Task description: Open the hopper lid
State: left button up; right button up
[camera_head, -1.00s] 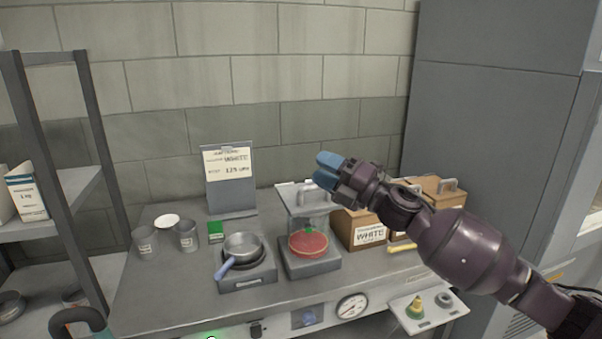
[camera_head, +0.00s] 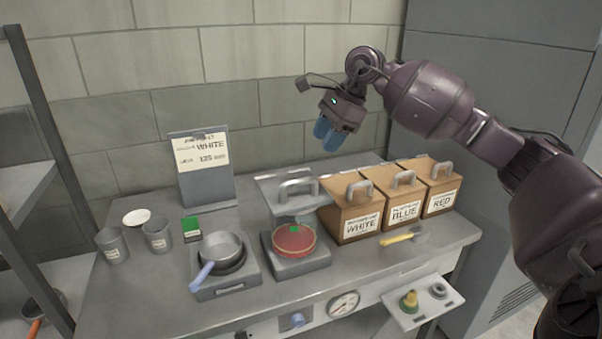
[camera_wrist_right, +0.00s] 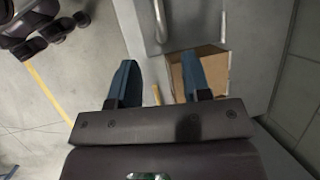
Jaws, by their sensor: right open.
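A grey flat lid with a handle (camera_head: 297,187) sits on a clear-sided hopper above a red round dish (camera_head: 293,240) on a grey base. The lid looks closed. My right gripper (camera_head: 330,135) has blue fingers. It is open and empty, pointing down, above and a little right of the lid, well clear of it. In the right wrist view my gripper (camera_wrist_right: 158,75) shows its fingers spread, with a grey panel and handle (camera_wrist_right: 158,18) and part of a brown box (camera_wrist_right: 212,68) beyond. My left gripper is out of view.
Wooden boxes labelled WHITE (camera_head: 352,212), BLUE (camera_head: 397,203) and RED (camera_head: 441,190) stand to the right with handled lids. A pan (camera_head: 222,252), metal cups (camera_head: 157,236) and a sign (camera_head: 202,165) are on the left. A yellow-handled tool (camera_head: 400,237) lies in front of the boxes.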

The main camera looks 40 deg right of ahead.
aim_at(304, 179)
jog(key=x, duration=1.1)
jog(key=shift+s, duration=0.1)
grip_shut()
